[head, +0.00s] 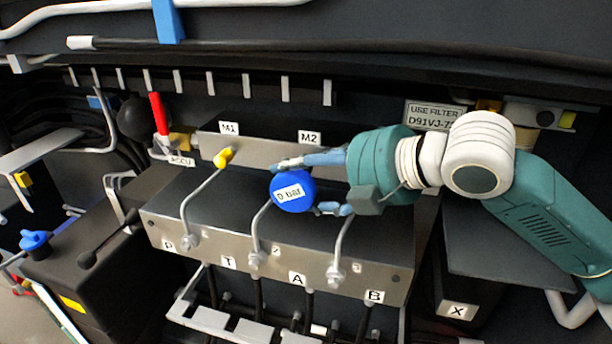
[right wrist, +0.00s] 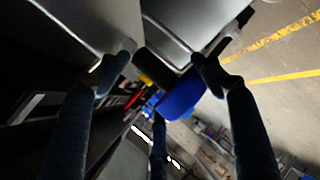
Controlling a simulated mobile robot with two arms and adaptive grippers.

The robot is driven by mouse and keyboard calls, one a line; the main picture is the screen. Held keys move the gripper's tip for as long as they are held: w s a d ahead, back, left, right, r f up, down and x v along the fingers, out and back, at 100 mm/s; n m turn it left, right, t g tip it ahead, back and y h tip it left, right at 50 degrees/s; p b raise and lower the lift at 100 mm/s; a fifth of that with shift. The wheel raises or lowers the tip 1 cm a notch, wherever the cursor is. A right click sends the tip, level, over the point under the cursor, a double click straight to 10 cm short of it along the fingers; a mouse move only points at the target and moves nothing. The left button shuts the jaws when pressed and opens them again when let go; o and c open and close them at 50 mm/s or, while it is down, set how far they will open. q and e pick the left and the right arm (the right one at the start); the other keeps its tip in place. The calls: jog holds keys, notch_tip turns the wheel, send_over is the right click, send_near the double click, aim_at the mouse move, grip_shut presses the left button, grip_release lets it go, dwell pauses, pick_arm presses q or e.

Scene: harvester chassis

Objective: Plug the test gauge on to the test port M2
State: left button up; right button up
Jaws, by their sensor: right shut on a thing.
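The test gauge (head: 292,190) is a round blue dial with a white face that reads "0 bar". My right gripper (head: 310,186) is shut on it, with one finger above and one below, just in front of the manifold block. In the right wrist view the blue gauge (right wrist: 180,100) and a dark stem sit between the fingers (right wrist: 166,60). The M2 label (head: 310,137) is on the plate behind. The port under it is hidden by the gripper and gauge, so I cannot tell whether the gauge touches it. My left gripper is not in view.
The manifold block (head: 300,248) has bent grey pipes across its front. A yellow cap (head: 223,157) sits below the M1 label (head: 228,128). A red-handled lever (head: 159,114) stands left of it. A filter sign (head: 433,114) is behind my right wrist.

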jog(key=shift+w+d+r, duration=0.1)
jog(key=shift+w, duration=0.15)
jog(key=o, duration=1.6)
jog(key=shift+w, duration=0.1)
jog(key=shift+c, duration=0.2)
